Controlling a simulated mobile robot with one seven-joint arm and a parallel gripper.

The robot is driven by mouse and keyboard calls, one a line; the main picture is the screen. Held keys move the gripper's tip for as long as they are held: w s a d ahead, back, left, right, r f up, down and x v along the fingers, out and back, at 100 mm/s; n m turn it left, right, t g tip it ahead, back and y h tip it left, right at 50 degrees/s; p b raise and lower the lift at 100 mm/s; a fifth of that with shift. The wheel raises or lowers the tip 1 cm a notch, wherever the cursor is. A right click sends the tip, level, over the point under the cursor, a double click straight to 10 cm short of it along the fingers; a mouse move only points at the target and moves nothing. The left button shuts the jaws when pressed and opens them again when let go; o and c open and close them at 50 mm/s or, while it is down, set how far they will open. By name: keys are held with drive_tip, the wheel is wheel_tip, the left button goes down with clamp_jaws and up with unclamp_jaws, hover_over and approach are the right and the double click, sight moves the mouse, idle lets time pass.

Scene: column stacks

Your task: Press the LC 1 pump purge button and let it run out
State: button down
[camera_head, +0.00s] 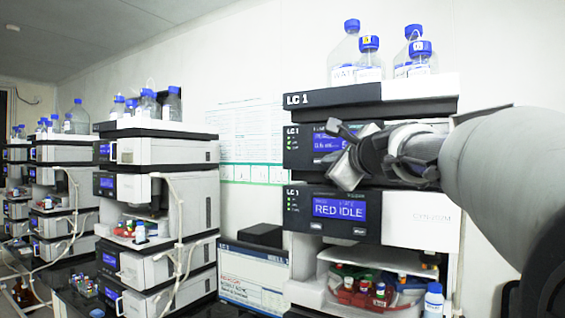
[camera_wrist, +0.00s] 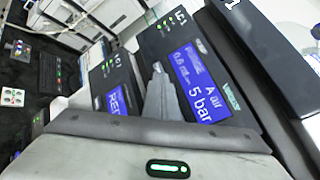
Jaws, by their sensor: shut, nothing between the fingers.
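The LC 1 pump module (camera_head: 302,158) is the upper module of the near stack, with a lit blue display (camera_head: 326,143) partly covered by my gripper. In the wrist view its display (camera_wrist: 196,82) reads "A", a second line I cannot read surely, and "5 bar". My gripper (camera_head: 346,172) is shut and empty in front of the pump panel. In the wrist view its fingertips (camera_wrist: 157,70) lie left of the display; contact cannot be told.
Below the pump, another module (camera_head: 420,228) shows "RED IDLE". Bottles with blue caps (camera_head: 369,60) stand in the tray on top. An open bay (camera_head: 322,278) with coloured-cap vials is below.

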drive_tip(key=shift+s, duration=0.1)
drive_tip(key=shift+s+a, duration=0.45)
drive_tip(key=shift+s, duration=0.15)
drive_tip(key=s+a, duration=0.1)
drive_tip(key=s, duration=0.1)
drive_tip(key=s+a, duration=0.2)
drive_tip(key=shift+s+r, duration=0.1)
idle(0.5)
idle(0.5)
